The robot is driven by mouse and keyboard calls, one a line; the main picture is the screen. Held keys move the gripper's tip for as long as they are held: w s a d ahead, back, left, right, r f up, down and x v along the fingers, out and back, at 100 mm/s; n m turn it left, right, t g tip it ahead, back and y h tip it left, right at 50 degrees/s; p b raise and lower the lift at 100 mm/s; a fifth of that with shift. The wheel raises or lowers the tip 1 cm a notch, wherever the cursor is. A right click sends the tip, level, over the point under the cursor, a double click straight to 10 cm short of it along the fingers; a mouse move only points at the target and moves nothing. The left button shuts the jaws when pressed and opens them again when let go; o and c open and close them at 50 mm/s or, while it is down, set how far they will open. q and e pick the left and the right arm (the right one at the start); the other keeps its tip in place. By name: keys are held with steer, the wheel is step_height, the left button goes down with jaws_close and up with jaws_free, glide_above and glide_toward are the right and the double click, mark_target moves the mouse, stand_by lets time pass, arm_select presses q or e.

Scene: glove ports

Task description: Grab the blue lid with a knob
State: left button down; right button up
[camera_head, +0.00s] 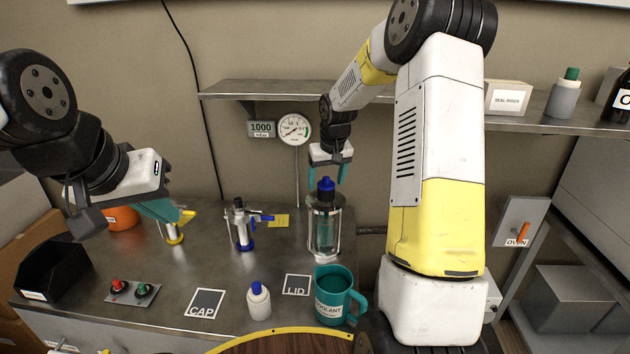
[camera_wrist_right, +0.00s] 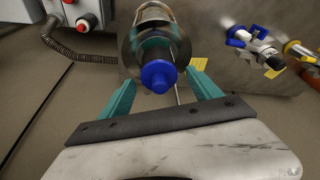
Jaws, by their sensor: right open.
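The blue lid with a knob (camera_head: 326,185) sits on top of a clear glass vessel (camera_head: 323,226) held in a metal frame at the middle of the bench. In the right wrist view the blue lid (camera_wrist_right: 158,75) shows between the two teal fingers, a little beyond them. My right gripper (camera_head: 327,177) is open, its fingers apart on either side of the lid's top; I cannot tell whether either touches it. My left gripper (camera_head: 180,214) is at the left above the bench, near a yellow-handled valve, and its fingers are partly hidden; I see nothing held in it.
A teal mug (camera_head: 338,296) and a white bottle with a blue cap (camera_head: 258,300) stand in front of the vessel. A blue-handled valve (camera_head: 242,226) stands left of it. A LID label (camera_head: 296,285) and a CAP label (camera_head: 205,303) lie on the bench. A shelf (camera_head: 300,90) runs behind.

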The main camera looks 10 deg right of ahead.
steer(key=c, duration=1.4)
steer(key=shift+r, duration=0.1)
